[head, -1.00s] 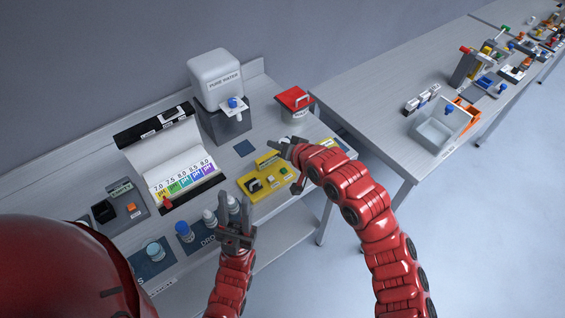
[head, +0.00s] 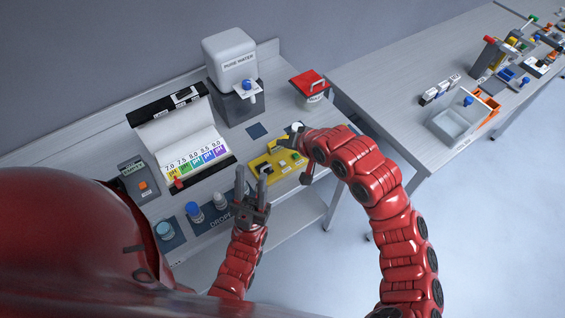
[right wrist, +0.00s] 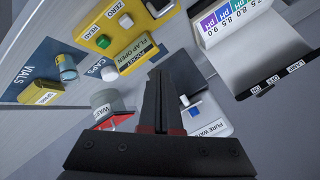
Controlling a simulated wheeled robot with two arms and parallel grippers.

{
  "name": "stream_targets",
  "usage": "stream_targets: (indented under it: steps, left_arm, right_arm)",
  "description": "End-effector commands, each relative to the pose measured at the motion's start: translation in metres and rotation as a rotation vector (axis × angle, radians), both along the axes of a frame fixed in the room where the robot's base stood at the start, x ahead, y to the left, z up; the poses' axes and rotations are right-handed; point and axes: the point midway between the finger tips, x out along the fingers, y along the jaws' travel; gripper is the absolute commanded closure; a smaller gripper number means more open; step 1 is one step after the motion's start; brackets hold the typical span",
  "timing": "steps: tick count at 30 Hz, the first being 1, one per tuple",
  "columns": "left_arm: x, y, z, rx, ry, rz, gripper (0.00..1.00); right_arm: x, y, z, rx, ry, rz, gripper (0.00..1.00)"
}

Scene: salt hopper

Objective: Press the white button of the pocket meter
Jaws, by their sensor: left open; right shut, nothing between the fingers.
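The yellow pocket meter (head: 287,168) lies on the near table, partly behind my right gripper in the head view. The right wrist view shows its yellow face (right wrist: 97,22) at the upper left. The white button (right wrist: 125,20) stands by the ZERO label, next to a green button (right wrist: 102,41) by READ. My right gripper (head: 295,131) is shut and empty above the far side of the meter; in the right wrist view its fingers (right wrist: 160,80) point to the right of the meter, apart from the buttons. My left gripper (head: 250,173) is open and empty in front of the meter.
The pure water tank (head: 230,60) and a red-lidded pot (head: 310,88) stand behind. The pH colour chart (head: 200,160) and dropper bottles, one with a blue cap (head: 194,210), are to the left. A second table (head: 390,95) stands to the right.

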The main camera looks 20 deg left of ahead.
Motion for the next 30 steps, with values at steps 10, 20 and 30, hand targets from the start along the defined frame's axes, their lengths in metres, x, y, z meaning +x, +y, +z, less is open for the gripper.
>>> stream_targets:
  steps: [10, 20, 30]
  left_arm:
    - [0.0, 0.0, -0.032, 0.0, 0.0, 0.0, 0.59]
    - [0.0, 0.0, -0.043, 0.0, 0.0, 0.0, 0.59]
    - [0.0, 0.0, -0.043, 0.0, 0.0, 0.0, 0.59]
  right_arm:
    - [0.0, 0.0, -0.053, -0.001, -0.001, 0.0, 1.0]
    - [0.0, 0.0, -0.072, 0.001, -0.002, 0.0, 1.0]
    - [0.0, 0.0, -0.072, 0.001, -0.002, 0.0, 1.0]
